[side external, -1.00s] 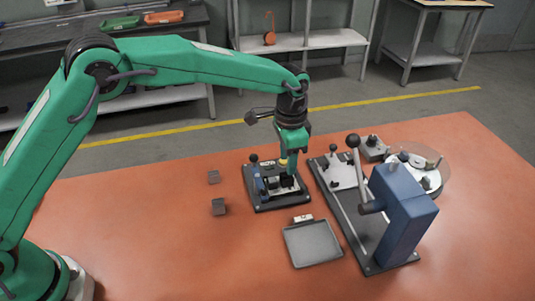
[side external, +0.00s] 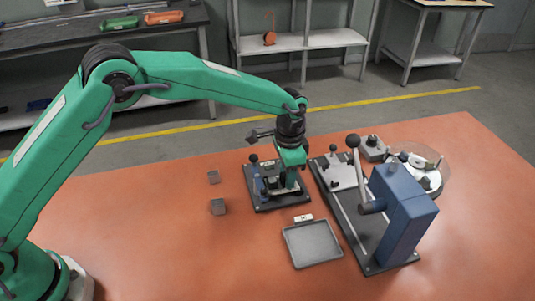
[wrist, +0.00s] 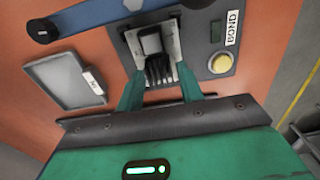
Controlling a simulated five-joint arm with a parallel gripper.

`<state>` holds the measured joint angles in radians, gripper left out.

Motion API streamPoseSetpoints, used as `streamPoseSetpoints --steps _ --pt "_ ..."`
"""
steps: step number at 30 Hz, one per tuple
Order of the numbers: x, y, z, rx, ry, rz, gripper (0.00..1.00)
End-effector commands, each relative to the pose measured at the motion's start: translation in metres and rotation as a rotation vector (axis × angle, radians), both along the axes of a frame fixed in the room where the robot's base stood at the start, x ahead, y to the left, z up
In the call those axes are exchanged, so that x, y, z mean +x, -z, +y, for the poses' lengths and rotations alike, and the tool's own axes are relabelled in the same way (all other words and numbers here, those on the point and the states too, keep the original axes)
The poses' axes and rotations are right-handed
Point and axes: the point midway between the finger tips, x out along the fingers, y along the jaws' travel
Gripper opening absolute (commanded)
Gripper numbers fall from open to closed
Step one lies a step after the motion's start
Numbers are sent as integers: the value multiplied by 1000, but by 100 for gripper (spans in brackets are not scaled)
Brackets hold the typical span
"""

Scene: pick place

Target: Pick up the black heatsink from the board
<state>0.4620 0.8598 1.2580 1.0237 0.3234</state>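The black finned heatsink (wrist: 158,70) sits on the silver-grey board part (wrist: 133,45) of a dark fixture in the wrist view. My gripper (wrist: 159,80) is over it, with one green finger on each side. The fingers are apart, with a gap visible between them and the fins. In the side view my gripper (side external: 287,184) is low over the fixture (side external: 262,203), and it largely hides the heatsink there.
An empty grey tray (side external: 312,243) lies in front of the fixture. A blue lever press (side external: 405,215) stands to the right, with a round turntable (side external: 420,172) behind it. The front left table is clear.

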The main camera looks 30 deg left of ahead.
Motion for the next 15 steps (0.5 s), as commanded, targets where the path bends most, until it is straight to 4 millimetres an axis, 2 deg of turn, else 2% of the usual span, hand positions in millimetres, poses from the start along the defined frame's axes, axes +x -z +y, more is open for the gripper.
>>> streamPoseSetpoints --steps 1,3,4,15 --pt "0 0 0 0 0 0 26" --pt "0 0 0 0 0 0 12" --pt "0 0 0 0 0 0 10" --pt "0 -6 0 -1 0 -1 10"
